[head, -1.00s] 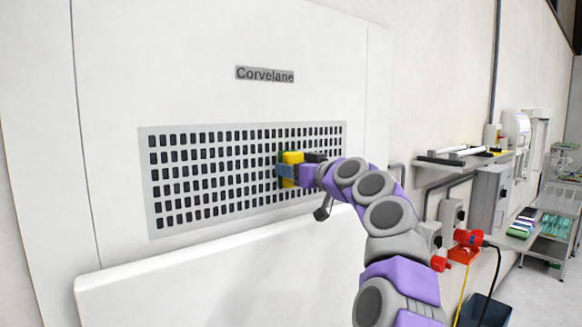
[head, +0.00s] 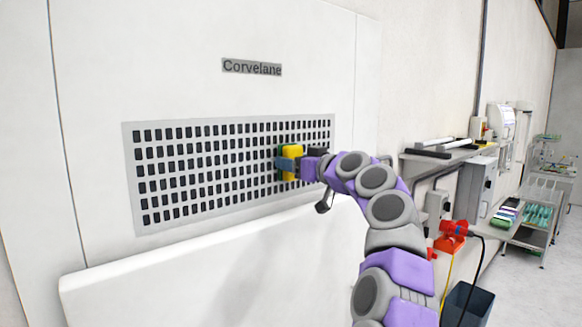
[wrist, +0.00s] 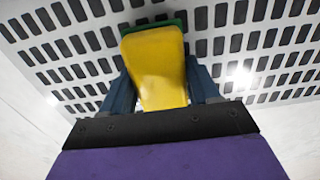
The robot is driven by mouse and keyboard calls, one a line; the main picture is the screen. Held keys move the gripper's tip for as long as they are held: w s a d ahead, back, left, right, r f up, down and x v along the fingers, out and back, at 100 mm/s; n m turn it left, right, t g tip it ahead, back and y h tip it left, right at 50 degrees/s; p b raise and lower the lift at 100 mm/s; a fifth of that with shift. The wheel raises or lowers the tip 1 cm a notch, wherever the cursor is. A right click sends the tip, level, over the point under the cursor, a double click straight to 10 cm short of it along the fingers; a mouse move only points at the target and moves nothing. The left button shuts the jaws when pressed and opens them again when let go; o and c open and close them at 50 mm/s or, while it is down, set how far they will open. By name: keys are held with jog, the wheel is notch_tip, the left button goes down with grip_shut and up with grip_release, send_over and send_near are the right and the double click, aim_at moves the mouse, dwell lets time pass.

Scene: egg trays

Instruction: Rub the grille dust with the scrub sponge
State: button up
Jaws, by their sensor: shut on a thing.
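The grille (head: 165,205) is a pale panel with rows of dark slots, set in the white machine front under the "Corvelane" label. The scrub sponge (head: 291,152) is yellow with a green scrub side. In the wrist view the sponge (wrist: 157,70) sits between the two blue fingers of my gripper (wrist: 160,88), with its green edge toward the grille (wrist: 240,38). My gripper (head: 287,164) is shut on the sponge at the right part of the grille. The sponge is at or very close to the slots; I cannot tell if it touches. No distinct dust shows.
A white ledge (head: 190,262) juts out below the grille. Open floor shows at the far right.

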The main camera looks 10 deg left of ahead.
jog(key=b+v, duration=0.3)
jog(key=v, duration=0.2)
jog(key=shift+b, duration=0.35)
jog(key=shift+d, duration=0.1)
jog(key=b+v, duration=0.2)
jog(key=v, duration=0.1)
jog(key=shift+a+f, duration=0.1)
jog(key=shift+a, duration=0.1)
dwell(0.5)
